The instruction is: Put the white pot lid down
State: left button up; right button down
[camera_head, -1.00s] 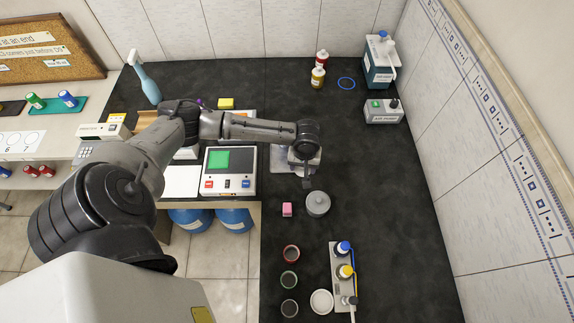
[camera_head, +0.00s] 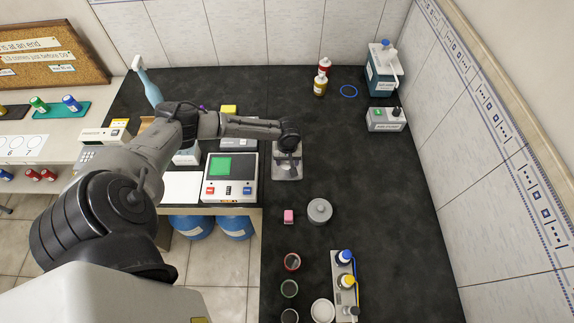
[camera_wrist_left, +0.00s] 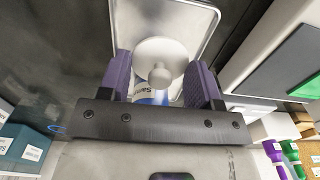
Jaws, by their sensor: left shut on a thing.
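My left gripper (camera_wrist_left: 160,82) hangs low over a grey metal plate (camera_head: 287,173) on the black bench, right of the screen instrument. In the left wrist view, its purple fingers stand on either side of the white pot lid (camera_wrist_left: 158,52), a round disc with a knob, and are shut on it. The lid is over the plate, whose rim also shows in the left wrist view (camera_wrist_left: 212,22). A white and blue labelled thing shows partly behind the knob. The exact grip and any gap to the plate cannot be told. My right gripper is not in view.
A grey round lidded pot (camera_head: 319,211) and a pink block (camera_head: 288,216) stand in front of the plate. Small cups, a white dish (camera_head: 322,311) and a capped rack (camera_head: 344,286) are nearer. The screen instrument (camera_head: 230,177) is close left. The bench to the right is clear.

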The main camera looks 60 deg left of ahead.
aim_at(287, 165)
pick_arm(q)
jog(key=shift+a+f, duration=0.15)
jog(key=shift+f, duration=1.9)
jog(key=shift+f, duration=0.2)
jog(key=o, duration=0.9)
jog(key=shift+r, duration=0.1)
